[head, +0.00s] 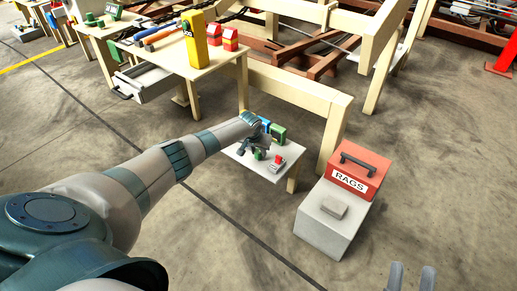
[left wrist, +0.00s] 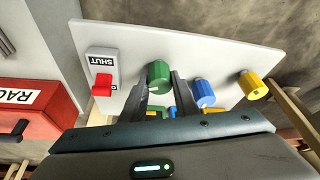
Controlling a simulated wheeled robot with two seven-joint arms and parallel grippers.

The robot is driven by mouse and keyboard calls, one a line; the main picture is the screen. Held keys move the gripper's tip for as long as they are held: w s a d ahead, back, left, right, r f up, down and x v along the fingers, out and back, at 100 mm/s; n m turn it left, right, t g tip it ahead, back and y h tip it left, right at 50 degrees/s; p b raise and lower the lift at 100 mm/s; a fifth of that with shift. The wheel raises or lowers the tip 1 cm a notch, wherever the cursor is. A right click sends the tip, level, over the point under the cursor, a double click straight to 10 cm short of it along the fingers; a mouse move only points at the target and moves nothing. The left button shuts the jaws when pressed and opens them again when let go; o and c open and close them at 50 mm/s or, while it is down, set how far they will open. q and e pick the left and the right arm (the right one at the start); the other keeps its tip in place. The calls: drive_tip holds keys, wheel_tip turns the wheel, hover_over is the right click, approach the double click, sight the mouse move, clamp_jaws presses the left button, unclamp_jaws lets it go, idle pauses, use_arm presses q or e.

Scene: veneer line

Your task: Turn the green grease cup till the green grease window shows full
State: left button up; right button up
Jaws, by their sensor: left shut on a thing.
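The green grease cup (left wrist: 158,74) is a round green knob on a pale panel (left wrist: 225,50). My left gripper (left wrist: 160,82) is shut on it, one dark finger on each side. In the head view my left gripper (head: 257,153) is at the same small pale panel, and the cup is mostly hidden. The green grease window cannot be made out; small coloured parts beyond the gripper body are largely covered in the wrist view, so its level is not readable. My right gripper (head: 411,278) is at the bottom right edge, fingers apart, empty and away from the panel.
A blue cup (left wrist: 203,92) and a yellow cup (left wrist: 254,86) sit beside the green one. A red switch (left wrist: 102,85) marked SHUT is on the other side. A red-lidded RAGS bin (head: 357,175) stands right of the panel. A workbench (head: 205,65) with tools is behind.

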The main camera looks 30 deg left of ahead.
use_arm(q)
drive_tip(key=shift+m, duration=0.4)
drive_tip(key=shift+m+h, duration=0.3)
drive_tip(key=shift+m, duration=0.2)
drive_tip(key=shift+m+h+b, duration=0.3)
drive_tip(key=shift+m+b, duration=0.2)
drive_tip(key=shift+m, duration=0.2)
use_arm(e)
drive_tip(key=shift+w+d+r+t, duration=0.1)
drive_tip(key=shift+d+r+t, duration=0.25)
drive_tip(key=shift+r, duration=0.25)
drive_tip(key=shift+w+d+r+t, duration=0.1)
drive_tip(key=shift+d+r+t, duration=0.15)
drive_tip(key=shift+r+t, duration=0.25)
use_arm(q)
drive_tip(key=o, duration=1.1)
drive_tip(key=shift+c, duration=0.2)
use_arm(e)
drive_tip(key=shift+f, duration=0.1)
use_arm(q)
drive_tip(key=shift+r, duration=0.2)
use_arm(e)
drive_tip(key=shift+g, duration=0.25)
